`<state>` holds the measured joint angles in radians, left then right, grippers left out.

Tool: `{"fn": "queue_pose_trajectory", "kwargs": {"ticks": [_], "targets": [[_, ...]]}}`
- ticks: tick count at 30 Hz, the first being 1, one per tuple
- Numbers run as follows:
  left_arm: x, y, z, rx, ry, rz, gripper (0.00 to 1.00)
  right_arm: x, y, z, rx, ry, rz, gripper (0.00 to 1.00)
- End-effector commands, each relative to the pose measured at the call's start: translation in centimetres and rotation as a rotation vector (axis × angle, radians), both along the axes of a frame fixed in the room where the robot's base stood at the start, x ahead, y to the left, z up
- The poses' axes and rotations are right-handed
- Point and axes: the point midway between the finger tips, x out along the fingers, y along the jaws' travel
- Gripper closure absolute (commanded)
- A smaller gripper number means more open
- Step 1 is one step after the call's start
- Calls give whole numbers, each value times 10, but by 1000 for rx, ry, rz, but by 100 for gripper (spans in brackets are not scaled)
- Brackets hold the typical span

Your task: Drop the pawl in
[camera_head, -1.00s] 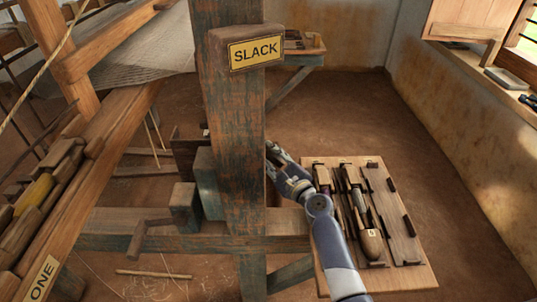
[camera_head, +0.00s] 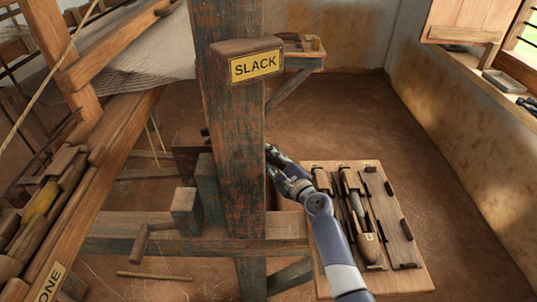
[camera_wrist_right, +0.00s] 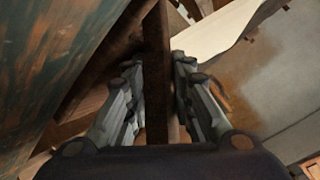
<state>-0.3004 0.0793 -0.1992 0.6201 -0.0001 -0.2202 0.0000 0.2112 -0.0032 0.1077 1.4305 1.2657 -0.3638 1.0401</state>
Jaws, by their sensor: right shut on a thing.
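My right gripper (camera_head: 270,152) reaches in from the lower right to the right edge of the worn blue-green post, and its fingertips are partly hidden there in the head view. In the right wrist view the two fingers (camera_wrist_right: 158,88) stand on either side of a dark wooden bar (camera_wrist_right: 157,45) and are shut on it. This bar looks like the pawl; its far end and what it touches are unclear. A wooden block labelled SLACK (camera_head: 244,62) is on the post. My left gripper is not in view.
The post (camera_head: 238,130) stands close beside the gripper. A crank handle (camera_head: 140,243) and the loom beam marked ONE (camera_head: 75,225) are at left. A wooden board (camera_head: 413,275) with shuttle-like tools lies at right. The floor beyond is clear.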

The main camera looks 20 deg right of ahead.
Motion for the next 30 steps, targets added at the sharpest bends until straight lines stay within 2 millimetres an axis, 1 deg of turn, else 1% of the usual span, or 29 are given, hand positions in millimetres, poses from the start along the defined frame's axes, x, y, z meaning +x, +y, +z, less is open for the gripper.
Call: {"fn": "queue_pose_trajectory", "kwargs": {"ticks": [1,21,27,30], "targets": [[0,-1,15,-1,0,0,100,-1,-2,10,-24,7,0,100],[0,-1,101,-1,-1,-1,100,-5,-18,47,-265,77,1,100],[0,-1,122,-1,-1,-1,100,-6,-21,55,-324,95,1,100],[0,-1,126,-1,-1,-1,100,-7,-22,56,-343,100,0,100]]}}
